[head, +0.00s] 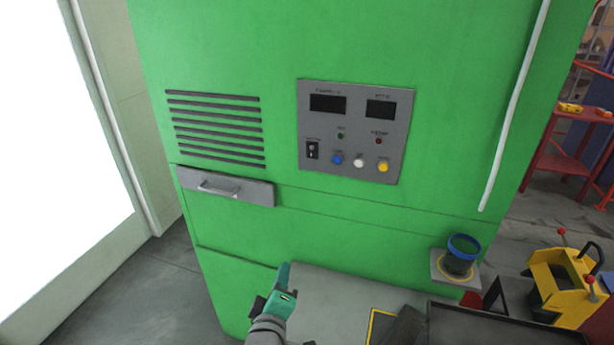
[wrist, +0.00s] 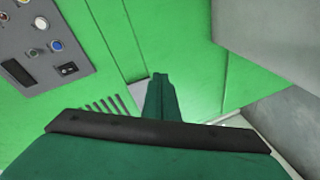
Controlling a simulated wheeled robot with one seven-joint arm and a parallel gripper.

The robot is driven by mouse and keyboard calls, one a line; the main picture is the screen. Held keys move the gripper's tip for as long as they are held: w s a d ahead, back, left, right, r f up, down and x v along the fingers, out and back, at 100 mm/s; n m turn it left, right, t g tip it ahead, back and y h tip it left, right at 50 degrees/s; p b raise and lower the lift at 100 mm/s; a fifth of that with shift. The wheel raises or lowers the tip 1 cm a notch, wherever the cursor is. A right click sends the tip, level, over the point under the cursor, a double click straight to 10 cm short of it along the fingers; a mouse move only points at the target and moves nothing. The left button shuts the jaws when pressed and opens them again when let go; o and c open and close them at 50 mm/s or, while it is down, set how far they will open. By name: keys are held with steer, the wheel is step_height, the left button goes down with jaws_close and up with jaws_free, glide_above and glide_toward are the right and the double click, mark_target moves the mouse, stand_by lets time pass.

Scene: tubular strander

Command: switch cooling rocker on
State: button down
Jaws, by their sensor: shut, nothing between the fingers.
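A black rocker switch (head: 312,149) sits at the lower left of the grey control panel (head: 355,118) on the green cabinet. Its small label is too blurred to read, and I cannot tell which way it is tipped. The rocker also shows in the wrist view (wrist: 68,69), on the panel at the upper left, turned on its side. My gripper (head: 284,274) is teal, shut and empty. It is below the panel and a little left of it, well apart from the rocker. In the wrist view the closed fingers (wrist: 158,88) point toward the green cabinet.
The panel has two dark displays, two small lamps, and blue (head: 337,159), white (head: 358,160) and yellow (head: 383,166) buttons right of the rocker. A grey drawer (head: 260,193) with a handle juts out at left. A blue-rimmed cup (head: 459,258) stands on a small shelf at right.

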steer(key=w+r+n+h, duration=0.1)
steer(key=r+h, duration=0.1)
steer(key=r, duration=0.9)
steer(key=w+d+r+n+h, duration=0.1)
steer(key=w+r, duration=0.1)
steer(key=r, duration=0.9)
steer(key=shift+w+d+r+h, duration=0.25)
steer(key=shift+w+r+h, duration=0.05)
steer(key=shift+r+h, duration=0.1)
steer(key=shift+w, duration=0.1)
